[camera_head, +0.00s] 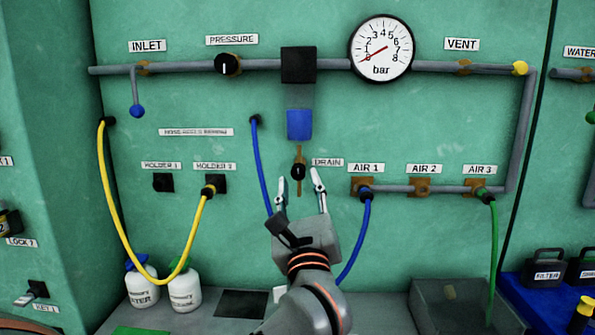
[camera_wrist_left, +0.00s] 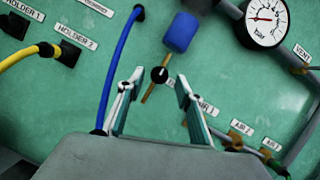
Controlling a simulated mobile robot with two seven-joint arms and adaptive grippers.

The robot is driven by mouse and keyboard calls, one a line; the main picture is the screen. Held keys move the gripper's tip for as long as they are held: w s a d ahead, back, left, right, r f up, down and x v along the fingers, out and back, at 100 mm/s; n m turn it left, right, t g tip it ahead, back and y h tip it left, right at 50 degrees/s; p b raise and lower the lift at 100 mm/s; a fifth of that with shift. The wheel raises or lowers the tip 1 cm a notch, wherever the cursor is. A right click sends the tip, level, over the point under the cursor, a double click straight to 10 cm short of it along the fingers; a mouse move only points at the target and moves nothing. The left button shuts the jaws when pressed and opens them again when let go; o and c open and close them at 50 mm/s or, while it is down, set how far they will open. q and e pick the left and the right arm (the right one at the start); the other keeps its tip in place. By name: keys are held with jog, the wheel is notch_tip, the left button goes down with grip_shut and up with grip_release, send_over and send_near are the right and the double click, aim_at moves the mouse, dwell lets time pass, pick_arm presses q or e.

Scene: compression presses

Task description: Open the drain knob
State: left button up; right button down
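The drain knob (camera_head: 298,171) is a small black knob with a light mark, on a brass vertical pipe below a blue cylinder (camera_head: 299,125), beside the DRAIN label (camera_head: 328,162). My left gripper (camera_head: 299,184) is open, its two fingers pointing up at the wall on either side of the knob's pipe. In the left wrist view the knob (camera_wrist_left: 159,75) shows between and slightly beyond the fingertips (camera_wrist_left: 159,84). No finger clearly touches it, and the remaining depth to it is hard to tell. The fingers hold nothing. My right gripper is not in view.
A blue hose (camera_head: 262,165) hangs just left of the gripper, and another blue hose (camera_head: 358,240) drops from AIR 1 at the right. The pressure gauge (camera_head: 381,49) is at upper right. White bottles (camera_head: 185,290) stand at lower left.

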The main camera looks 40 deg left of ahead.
aim_at(298, 174)
pick_arm(q)
jog(key=x, duration=0.3)
jog(key=shift+w+a+r, duration=0.1)
jog(key=shift+w+a, duration=0.1)
jog(key=shift+w+a+r, duration=0.1)
jog(key=shift+w+a, duration=0.1)
jog(key=shift+w, duration=0.1)
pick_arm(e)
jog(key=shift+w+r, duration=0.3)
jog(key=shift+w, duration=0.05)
pick_arm(q)
grip_shut()
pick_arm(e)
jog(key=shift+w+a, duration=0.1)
